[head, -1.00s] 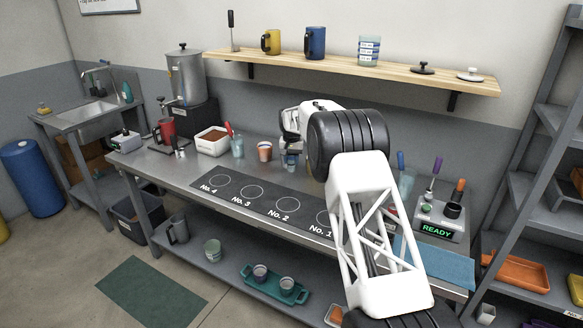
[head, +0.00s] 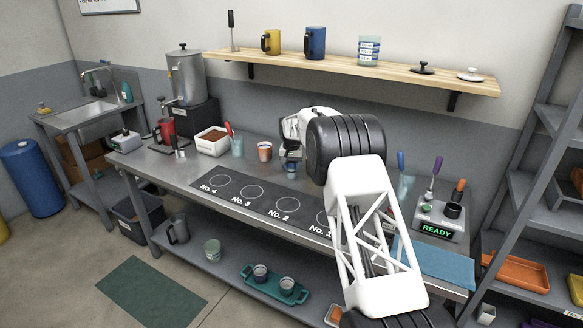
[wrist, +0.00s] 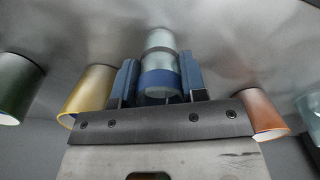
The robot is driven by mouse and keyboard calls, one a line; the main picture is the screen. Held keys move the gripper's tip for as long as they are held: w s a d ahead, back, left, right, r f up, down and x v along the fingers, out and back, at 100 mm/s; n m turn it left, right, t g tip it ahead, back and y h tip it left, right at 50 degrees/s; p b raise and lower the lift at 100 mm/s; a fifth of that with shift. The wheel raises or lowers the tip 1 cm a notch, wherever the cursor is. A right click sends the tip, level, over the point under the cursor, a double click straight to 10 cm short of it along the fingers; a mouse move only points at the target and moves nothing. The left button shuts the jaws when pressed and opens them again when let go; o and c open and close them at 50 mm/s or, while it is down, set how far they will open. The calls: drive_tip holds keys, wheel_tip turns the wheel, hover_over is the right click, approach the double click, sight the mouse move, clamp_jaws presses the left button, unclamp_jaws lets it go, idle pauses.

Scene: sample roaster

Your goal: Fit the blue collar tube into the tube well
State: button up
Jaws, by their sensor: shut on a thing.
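The blue collar tube (wrist: 160,82), clear with a blue band, stands between the two blue-grey fingers of my gripper (wrist: 160,72) in the wrist view. The fingers are shut on it at the collar. In the head view my gripper (head: 290,158) is over the back of the steel bench, and the tube there is mostly hidden by it. A black round socket (head: 452,210) on the grey unit with the READY display, at the bench's right, looks like the tube well; its inside is too small to make out.
A copper cup (head: 265,151) stands just left of my gripper; a yellow cup (wrist: 88,92) and a dark green cup (wrist: 18,88) show in the wrist view. Tools with blue, purple and orange handles stand near the READY unit. The black numbered mat (head: 240,196) is clear.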

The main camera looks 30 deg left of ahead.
drive_tip(key=shift+f, duration=0.15)
drive_tip(key=o, duration=0.9)
drive_tip(key=shift+r, duration=6.15)
drive_tip(key=shift+d+r, duration=0.1)
